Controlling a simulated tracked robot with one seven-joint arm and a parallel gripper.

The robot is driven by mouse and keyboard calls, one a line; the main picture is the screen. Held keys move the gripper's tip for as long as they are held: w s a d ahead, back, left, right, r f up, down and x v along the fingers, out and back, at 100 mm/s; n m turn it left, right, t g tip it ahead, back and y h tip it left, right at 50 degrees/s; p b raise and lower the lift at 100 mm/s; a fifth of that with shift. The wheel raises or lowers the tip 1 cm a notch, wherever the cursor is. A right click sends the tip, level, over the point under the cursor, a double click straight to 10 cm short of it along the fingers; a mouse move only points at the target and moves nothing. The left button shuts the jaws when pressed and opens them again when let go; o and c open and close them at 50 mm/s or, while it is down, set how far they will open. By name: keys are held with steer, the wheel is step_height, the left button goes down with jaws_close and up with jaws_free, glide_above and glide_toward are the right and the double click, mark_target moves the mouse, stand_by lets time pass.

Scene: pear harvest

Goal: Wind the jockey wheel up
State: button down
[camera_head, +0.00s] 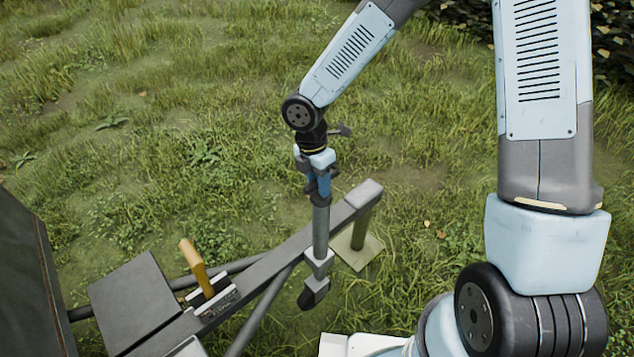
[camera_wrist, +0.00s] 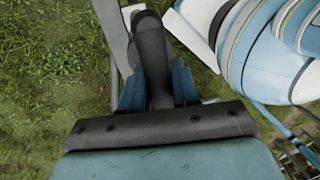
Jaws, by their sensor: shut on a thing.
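The jockey wheel's upright grey tube (camera_head: 320,230) stands beside the trailer drawbar in the head view, held by a pale clamp (camera_head: 318,263). Its dark wheel (camera_head: 313,293) shows just below the clamp. My gripper (camera_head: 320,187) points down over the top of the tube. In the wrist view my gripper (camera_wrist: 157,88) has its blue fingers shut on a dark grey handle (camera_wrist: 152,55), which lies between them. The crank's link to the tube is mostly hidden by the gripper.
The grey drawbar (camera_head: 275,258) runs from lower left to a raised end beside a post on a square plate (camera_head: 358,252). A yellow lever (camera_head: 194,264) stands on the drawbar, near a dark box (camera_head: 133,300). Grass lies open behind; bushes edge the top right.

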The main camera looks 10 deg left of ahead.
steer(key=shift+w+a, duration=0.15)
steer(key=shift+w, duration=0.05)
steer(key=c, duration=1.2)
jaws_free()
steer(key=o, duration=0.3)
steer(key=shift+s, duration=0.1)
step_height(320, 180, up, 13)
steer(key=w+a, duration=0.1)
steer(key=a, duration=0.1)
steer(key=shift+w+r, duration=0.2)
steer(key=shift+w, duration=0.15)
steer(key=shift+d, duration=0.1)
